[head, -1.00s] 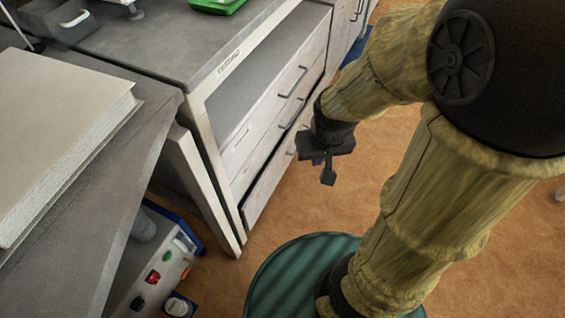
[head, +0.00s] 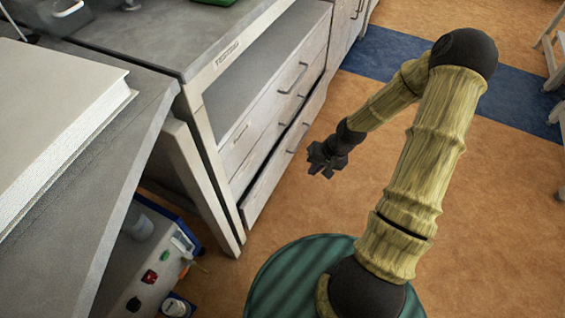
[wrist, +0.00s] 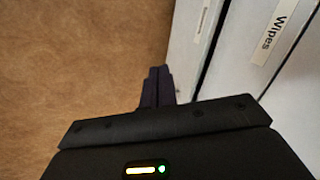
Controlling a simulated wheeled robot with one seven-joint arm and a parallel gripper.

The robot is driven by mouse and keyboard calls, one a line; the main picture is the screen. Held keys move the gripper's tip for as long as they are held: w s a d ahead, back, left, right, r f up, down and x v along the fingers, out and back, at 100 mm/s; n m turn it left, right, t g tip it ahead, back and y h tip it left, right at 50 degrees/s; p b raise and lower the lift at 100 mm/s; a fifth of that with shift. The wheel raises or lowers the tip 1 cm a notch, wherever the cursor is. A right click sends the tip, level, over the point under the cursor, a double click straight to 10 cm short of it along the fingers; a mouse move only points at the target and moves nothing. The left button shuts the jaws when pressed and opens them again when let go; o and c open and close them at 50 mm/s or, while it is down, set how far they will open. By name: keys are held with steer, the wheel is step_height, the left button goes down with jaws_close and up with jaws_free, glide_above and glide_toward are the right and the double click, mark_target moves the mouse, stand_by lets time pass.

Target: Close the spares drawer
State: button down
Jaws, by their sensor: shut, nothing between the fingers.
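A grey drawer unit (head: 232,137) stands under the bench. Its lowest drawer (head: 272,180) sticks out a little, with a dark gap above its front; I take this as the spares drawer, but its name is not readable. In the wrist view, this drawer front (wrist: 186,45) shows a partly seen label, beside the dark gap and a drawer labelled "Wipes" (wrist: 275,33). My gripper (head: 318,166) is shut and empty, a short way in front of the lower drawers. Its fingers also show in the wrist view (wrist: 157,76), beside the lowest drawer front and seemingly apart from it.
A bench with a thick white book-like block (head: 50,110) stands at the left. A blue and white device (head: 160,270) with coloured buttons sits below it. The orange floor (head: 490,220) right of my arm is clear. White stool legs (head: 552,50) show at the far right.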

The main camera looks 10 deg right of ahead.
steer(key=w+d+f+m+t+y+b, duration=0.1)
steer(key=w+f+m+t+y, duration=0.2)
steer(key=w+f, duration=0.3)
steer(key=shift+w+d+f+m+t, duration=0.25)
steer(key=shift+w+m+t, duration=0.1)
steer(key=shift+m+t, duration=0.3)
steer(key=b, duration=0.6)
glide_toward(275, 162)
steer(key=x, duration=0.4)
steer(key=d+f+x, duration=0.1)
steer(key=x, duration=0.1)
steer(key=shift+w+a+r, duration=0.15)
steer(key=shift+a, duration=0.2)
